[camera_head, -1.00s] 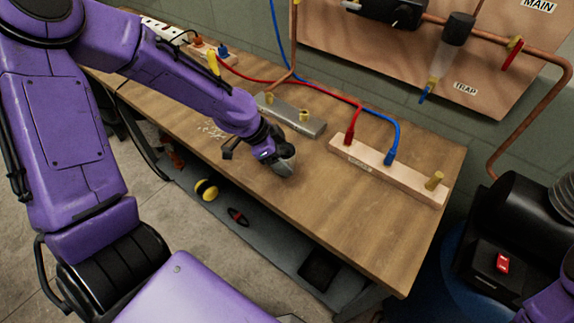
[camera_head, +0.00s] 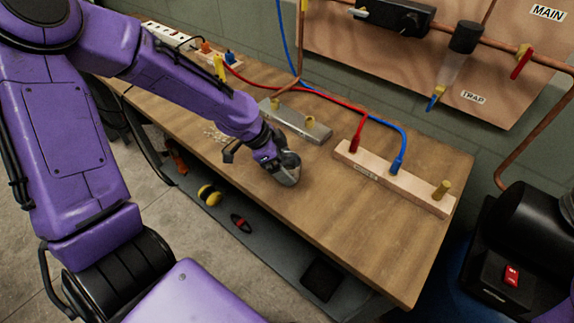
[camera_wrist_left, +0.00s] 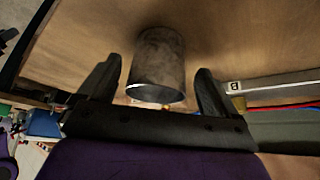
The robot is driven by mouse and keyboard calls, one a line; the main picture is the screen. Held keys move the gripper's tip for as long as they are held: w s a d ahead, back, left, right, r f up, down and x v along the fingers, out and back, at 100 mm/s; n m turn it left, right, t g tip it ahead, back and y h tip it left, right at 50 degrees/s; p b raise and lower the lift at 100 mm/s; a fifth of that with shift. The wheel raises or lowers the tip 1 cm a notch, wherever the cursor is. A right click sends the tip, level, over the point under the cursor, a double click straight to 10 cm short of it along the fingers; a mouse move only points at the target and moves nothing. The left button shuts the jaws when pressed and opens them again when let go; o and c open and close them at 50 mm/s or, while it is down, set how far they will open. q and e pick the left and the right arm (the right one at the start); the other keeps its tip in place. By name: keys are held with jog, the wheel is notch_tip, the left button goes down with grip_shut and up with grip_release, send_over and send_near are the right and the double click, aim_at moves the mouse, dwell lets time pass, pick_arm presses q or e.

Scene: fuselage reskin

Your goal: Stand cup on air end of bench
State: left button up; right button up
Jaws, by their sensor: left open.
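A grey metal cup (camera_head: 289,172) is on the wooden bench (camera_head: 362,232), near its front edge around the middle. My left gripper (camera_head: 276,160) is down at the cup and partly covers it in the head view. In the left wrist view the cup (camera_wrist_left: 157,58) lies between the two dark fingers of the open gripper (camera_wrist_left: 159,70), with a visible gap on each side. Its rim faces the wrist camera. My right gripper is not in view.
A pale wooden block (camera_head: 420,192) with red and blue hoses and a brass fitting lies right of the cup. A grey metal bar (camera_head: 300,122) lies behind it. The front right bench top is clear. A lower shelf holds yellow-black ear muffs (camera_head: 209,195).

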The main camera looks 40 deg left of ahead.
pick_arm(q)
jog(key=p+v, duration=0.9)
jog(key=v, duration=0.1)
jog(key=shift+r, duration=0.2)
jog(key=shift+s, duration=0.1)
dwell(0.8)
